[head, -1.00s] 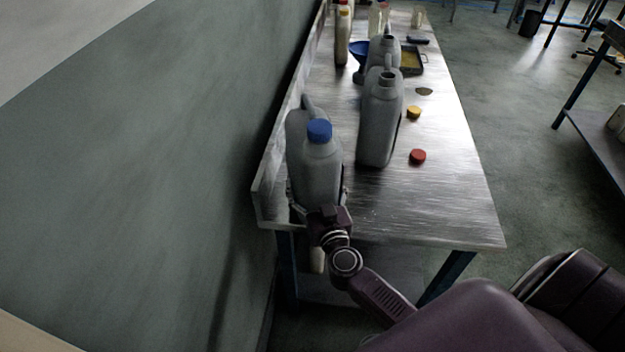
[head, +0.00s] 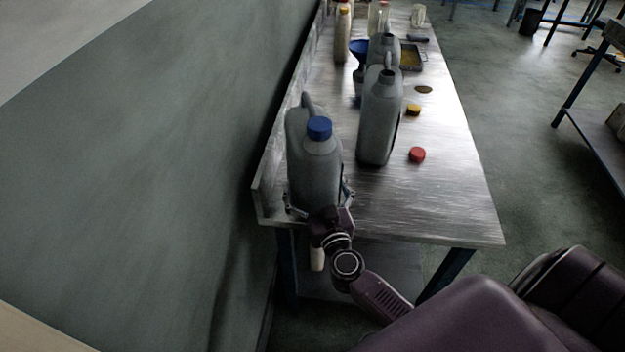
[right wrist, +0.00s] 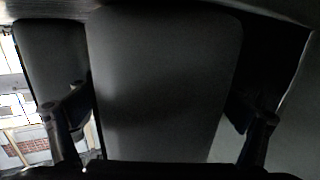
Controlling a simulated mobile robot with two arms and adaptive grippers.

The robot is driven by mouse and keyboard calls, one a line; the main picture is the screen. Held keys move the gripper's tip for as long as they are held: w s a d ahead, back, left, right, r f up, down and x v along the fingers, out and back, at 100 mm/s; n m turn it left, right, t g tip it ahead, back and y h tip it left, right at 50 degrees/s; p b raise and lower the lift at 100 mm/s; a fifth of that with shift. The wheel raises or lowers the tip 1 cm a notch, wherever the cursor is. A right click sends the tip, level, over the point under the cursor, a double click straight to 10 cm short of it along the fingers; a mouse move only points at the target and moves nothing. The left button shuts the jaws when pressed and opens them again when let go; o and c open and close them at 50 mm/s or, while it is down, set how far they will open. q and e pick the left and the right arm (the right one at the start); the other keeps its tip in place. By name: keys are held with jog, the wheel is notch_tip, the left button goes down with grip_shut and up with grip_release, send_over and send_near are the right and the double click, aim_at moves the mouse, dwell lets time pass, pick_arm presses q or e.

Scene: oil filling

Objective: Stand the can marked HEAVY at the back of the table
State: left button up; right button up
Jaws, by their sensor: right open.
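A grey can with a blue cap (head: 315,165) stands upright at the near left end of the metal table (head: 430,215), beside the raised edge along the wall. My right gripper (head: 319,198) is at its near side, low down, with its fingers open on either side of the can. The right wrist view shows the can's dark grey face (right wrist: 165,85) filling the space between the spread fingers. Two open-topped grey cans, a nearer one (head: 380,120) and a farther one (head: 384,47), stand beyond it. No HEAVY marking is readable. My left gripper is not in view.
A red cap (head: 417,154) and a yellow cap (head: 413,109) lie on the table's right half. A blue funnel (head: 359,55), a dark tray (head: 411,58) and a bottle (head: 342,35) are farther along. The near right of the table is clear.

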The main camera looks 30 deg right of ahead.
jog(key=v, duration=1)
jog(key=shift+s, duration=0.4)
jog(key=shift+a, duration=0.15)
